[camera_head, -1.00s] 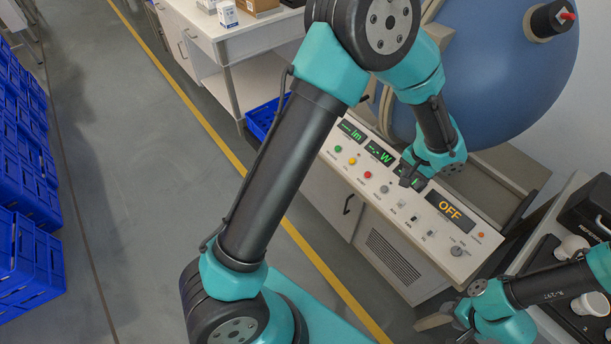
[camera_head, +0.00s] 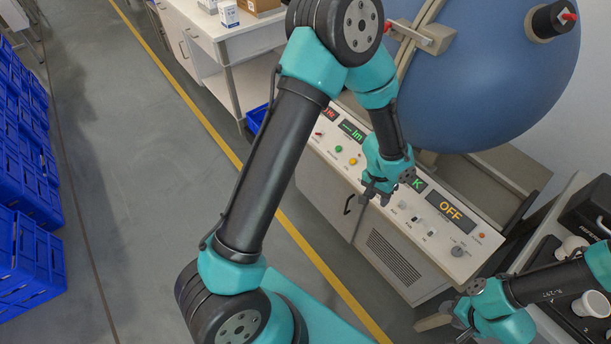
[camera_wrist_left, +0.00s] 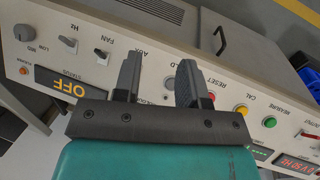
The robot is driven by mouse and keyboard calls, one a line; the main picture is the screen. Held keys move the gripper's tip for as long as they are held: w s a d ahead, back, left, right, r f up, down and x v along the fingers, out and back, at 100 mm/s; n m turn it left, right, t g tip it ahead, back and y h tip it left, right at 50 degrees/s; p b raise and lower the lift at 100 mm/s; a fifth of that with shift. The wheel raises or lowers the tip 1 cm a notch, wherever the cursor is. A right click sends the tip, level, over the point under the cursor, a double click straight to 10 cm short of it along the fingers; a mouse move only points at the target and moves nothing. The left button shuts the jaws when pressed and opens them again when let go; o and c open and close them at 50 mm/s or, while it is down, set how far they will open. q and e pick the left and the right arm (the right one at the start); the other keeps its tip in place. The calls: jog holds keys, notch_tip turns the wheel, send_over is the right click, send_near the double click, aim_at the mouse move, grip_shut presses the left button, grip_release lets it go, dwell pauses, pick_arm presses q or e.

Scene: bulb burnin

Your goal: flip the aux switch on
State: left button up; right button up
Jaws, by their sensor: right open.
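The control panel (camera_head: 470,262) is a pale sloped console with buttons, small switches and displays. The AUX label (camera_wrist_left: 142,49) shows upside down in the left wrist view, beside one fingertip, which seems to hide the switch under it. In the head view the aux switch (camera_head: 402,205) looks like a small pale spot; its position is too small to tell. My left gripper (camera_head: 373,194) hangs over the panel, just left of that switch. In the left wrist view its fingers (camera_wrist_left: 161,65) are apart with nothing between them. My right gripper (camera_head: 463,324) is open at the lower right.
The fan switch (camera_wrist_left: 101,53), Hz switch (camera_wrist_left: 69,46) and WB knob (camera_wrist_left: 25,33) sit along the same row. The reset button (camera_wrist_left: 211,97) is red. The status display (camera_head: 450,209) reads OFF. A large blue sphere (camera_head: 480,80) stands behind the panel.

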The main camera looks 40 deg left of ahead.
pick_arm(q)
jog(key=s+a+f+n+t+h, duration=0.1)
jog(key=s+a+f+n, duration=0.1)
jog(key=s+a+f, duration=0.5)
jog(key=s+a+f+n+t, duration=0.1)
jog(key=s+a+f+n, duration=0.1)
jog(key=s+a+f, duration=0.45)
jog(key=w+a+r+m+t, duration=0.2)
jog(key=w+a+r+t, duration=0.4)
jog(key=w+a, duration=0.5)
jog(key=shift+a+r, duration=0.25)
jog(key=shift+a, duration=0.1)
dwell(0.5)
jog(key=w+d+r+m+g+y, duration=0.1)
jog(key=d+r, duration=0.4)
jog(key=d, duration=0.5)
jog(key=w+d+r+m+g+y, duration=0.1)
jog(key=w+d+r+g, duration=0.2)
jog(key=d+r, duration=0.3)
jog(key=w+d+r+m+g+y, duration=0.1)
jog(key=w+d+r+g, duration=0.2)
jog(key=d, duration=1.2)
notch_tip(320, 180, up, 3)
jog(key=shift+w+d+r, duration=0.2)
jog(key=shift+w, duration=0.5)
